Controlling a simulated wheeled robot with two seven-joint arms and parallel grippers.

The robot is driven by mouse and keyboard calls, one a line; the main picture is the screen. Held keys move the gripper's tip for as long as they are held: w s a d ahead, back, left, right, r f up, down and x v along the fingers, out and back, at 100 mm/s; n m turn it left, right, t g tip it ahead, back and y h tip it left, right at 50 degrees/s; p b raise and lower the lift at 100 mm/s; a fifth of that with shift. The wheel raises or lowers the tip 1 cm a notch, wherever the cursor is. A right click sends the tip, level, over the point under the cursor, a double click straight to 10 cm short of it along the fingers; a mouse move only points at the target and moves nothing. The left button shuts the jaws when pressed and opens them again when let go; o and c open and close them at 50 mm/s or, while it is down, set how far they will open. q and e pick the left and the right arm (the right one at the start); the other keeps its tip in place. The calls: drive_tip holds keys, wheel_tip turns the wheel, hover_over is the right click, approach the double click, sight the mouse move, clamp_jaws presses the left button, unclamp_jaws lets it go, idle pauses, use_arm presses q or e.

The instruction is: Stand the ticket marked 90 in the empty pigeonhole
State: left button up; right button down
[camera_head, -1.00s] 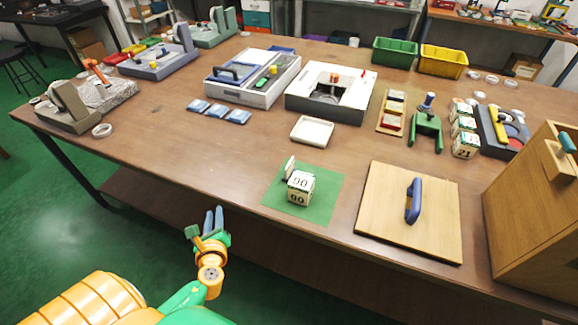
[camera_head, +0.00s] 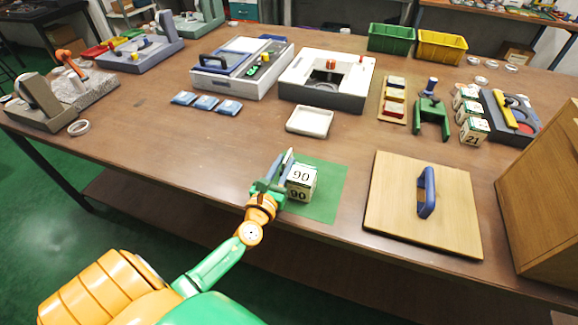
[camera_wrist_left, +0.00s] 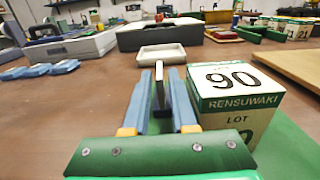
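A white and green box marked 90 (camera_head: 301,182) sits on the green mat (camera_head: 326,192); its label also shows in the wrist view (camera_wrist_left: 232,80). A thin pale slab (camera_wrist_left: 160,88) stands upright just left of the box, seen edge-on, so any marking on it is hidden. My left gripper (camera_head: 279,168) is beside the box, its blue fingers on either side of the slab (camera_wrist_left: 161,95). The fingers look apart, without a clear grip. I cannot pick out an empty pigeonhole. My right gripper is not in view.
A wooden board with a blue handle (camera_head: 448,208) lies right of the mat, with a wooden cabinet (camera_head: 545,190) beyond it. A white tray (camera_head: 309,121) is behind the mat. Several numbered boxes (camera_head: 474,131) stand at the back right. The table left of the mat is clear.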

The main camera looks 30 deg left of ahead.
use_arm(q)
drive_tip(key=shift+x, duration=0.9)
drive_tip(key=shift+s, duration=0.15)
clamp_jaws()
